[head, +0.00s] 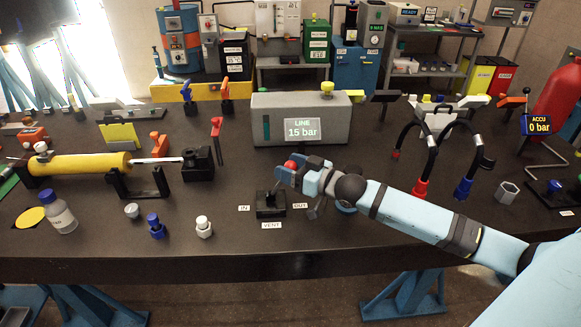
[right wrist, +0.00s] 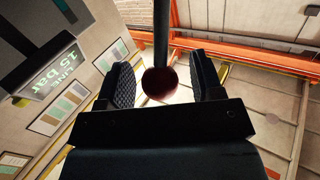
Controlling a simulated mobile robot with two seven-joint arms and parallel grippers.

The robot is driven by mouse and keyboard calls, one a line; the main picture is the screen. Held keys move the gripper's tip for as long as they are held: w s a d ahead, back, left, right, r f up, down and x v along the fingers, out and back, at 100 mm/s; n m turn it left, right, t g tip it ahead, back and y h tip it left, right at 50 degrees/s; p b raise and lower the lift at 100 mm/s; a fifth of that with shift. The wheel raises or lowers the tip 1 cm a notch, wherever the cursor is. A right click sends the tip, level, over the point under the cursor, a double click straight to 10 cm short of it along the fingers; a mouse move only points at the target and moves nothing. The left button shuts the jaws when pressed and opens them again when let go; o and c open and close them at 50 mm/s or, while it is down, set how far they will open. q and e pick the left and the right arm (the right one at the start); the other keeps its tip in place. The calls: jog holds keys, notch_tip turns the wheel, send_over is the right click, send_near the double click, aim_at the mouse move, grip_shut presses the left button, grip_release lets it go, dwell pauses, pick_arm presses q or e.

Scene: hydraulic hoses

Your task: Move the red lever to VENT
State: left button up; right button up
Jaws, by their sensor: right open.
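The lever's red ball knob (head: 290,164) shows above and a little right of its black valve block (head: 271,211) in the head view. Labels IN, OUT and VENT (head: 271,225) lie around the block, with VENT at the front. The gripper hides much of the lever's rod, so its exact tilt is hard to tell. My right gripper (head: 284,175) reaches in from the right and is open at the knob. In the right wrist view the dark red knob (right wrist: 160,82) sits between the two fingers, with visible gaps on both sides. My left gripper is not in view.
A grey box with a LINE 15 bar display (head: 303,131) stands behind the valve. Black hoses with a red and a blue end (head: 463,188) stand to the right. Small fittings (head: 204,227) and a yellow cylinder (head: 80,165) are at left. The table front near VENT is clear.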

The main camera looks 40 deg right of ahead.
grip_shut()
jog(key=shift+a+r+p, duration=0.1)
jog(key=shift+r+p, duration=0.2)
jog(key=shift+p, duration=0.2)
pick_arm(q)
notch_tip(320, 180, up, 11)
jog(key=p, duration=1.2)
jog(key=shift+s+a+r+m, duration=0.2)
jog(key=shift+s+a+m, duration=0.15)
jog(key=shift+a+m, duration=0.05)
pick_arm(e)
jog(key=w+a+n+g+h, duration=0.2)
jog(key=a, duration=0.1)
jog(key=a+g, duration=0.1)
jog(key=shift+w+a+r+n+g+h, duration=0.2)
jog(key=shift+w+r+n+g+h, duration=0.2)
grip_release()
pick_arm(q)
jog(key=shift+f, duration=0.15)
